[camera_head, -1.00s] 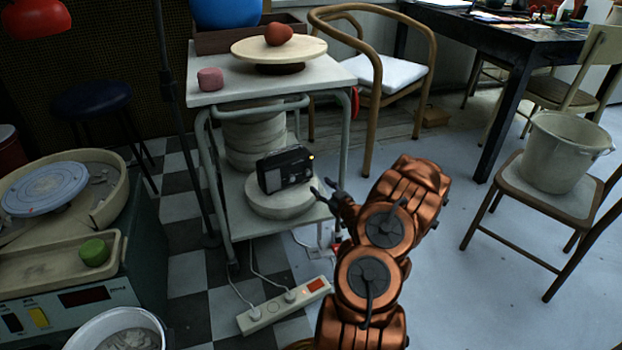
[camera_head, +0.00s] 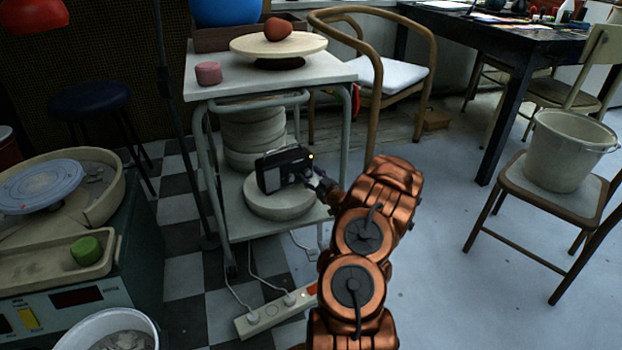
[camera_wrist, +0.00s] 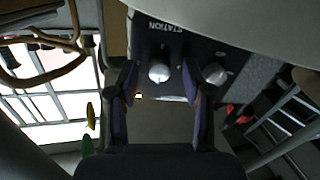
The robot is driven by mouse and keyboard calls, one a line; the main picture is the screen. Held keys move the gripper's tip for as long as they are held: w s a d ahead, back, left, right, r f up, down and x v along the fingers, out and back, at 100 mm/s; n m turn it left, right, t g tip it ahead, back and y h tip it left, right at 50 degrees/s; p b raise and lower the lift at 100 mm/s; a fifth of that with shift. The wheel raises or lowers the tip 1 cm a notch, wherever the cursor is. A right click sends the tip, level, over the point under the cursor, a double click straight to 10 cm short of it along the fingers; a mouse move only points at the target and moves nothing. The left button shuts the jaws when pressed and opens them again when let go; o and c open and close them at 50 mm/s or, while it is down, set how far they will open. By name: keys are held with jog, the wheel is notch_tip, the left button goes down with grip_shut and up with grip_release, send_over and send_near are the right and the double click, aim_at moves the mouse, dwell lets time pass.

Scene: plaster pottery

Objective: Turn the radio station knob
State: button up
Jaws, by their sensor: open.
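A small dark radio (camera_head: 272,177) stands upright on a round plaster slab on the cart's lower shelf. My gripper (camera_head: 318,182) is at the radio's right front, partly covering its front. In the wrist view, the radio (camera_wrist: 180,50) shows the printed word STATION and two pale knobs. The station knob (camera_wrist: 159,72) lies between the two fingers of my open gripper (camera_wrist: 159,82), with a finger on each side. I cannot tell whether either finger touches it. The second knob (camera_wrist: 214,73) is outside, just right of the right finger.
The plaster slab (camera_head: 262,210) rests on the grey cart (camera_head: 215,92), whose upper top and legs frame the radio. Stacked plaster rounds (camera_head: 252,135) stand behind. A power strip (camera_head: 262,318) lies on the floor in front. The floor to the right is open before a chair with a bucket (camera_head: 568,150).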

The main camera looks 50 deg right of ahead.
jog(key=shift+a, duration=0.1)
grip_shut()
dwell(0.3)
jog(key=shift+r+p, duration=0.15)
jog(key=shift+p, duration=0.35)
